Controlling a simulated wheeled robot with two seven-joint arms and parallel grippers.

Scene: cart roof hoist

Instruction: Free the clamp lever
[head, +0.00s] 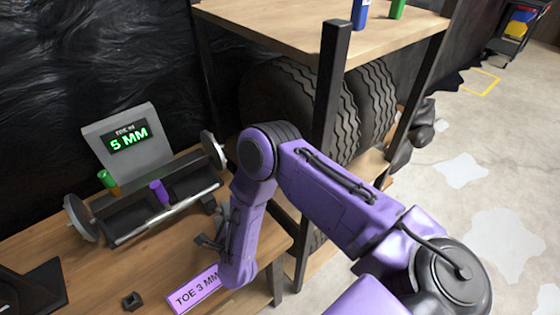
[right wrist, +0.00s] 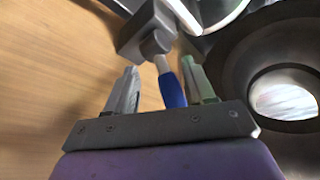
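The clamp lever shows in the right wrist view as a blue grip (right wrist: 171,90) on a thin pale rod, joined to a grey metal block (right wrist: 147,32). My right gripper (right wrist: 160,68) is open around it. One finger is on each side of the blue grip; a clear gap shows on the left, and the right finger is close. I cannot tell if that finger touches. In the head view my purple right arm (head: 245,225) reaches down at the right end of the axle rig (head: 165,214) and hides most of the lever area. My left gripper is out of view.
A display reading 5 MM (head: 128,138) stands behind the rig. A purple TOE 3 MM plate (head: 195,292) and a small dark block (head: 131,300) lie on the wooden bench (head: 90,275). A shelf rack post (head: 328,100) and tyres (head: 285,95) stand close behind my arm.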

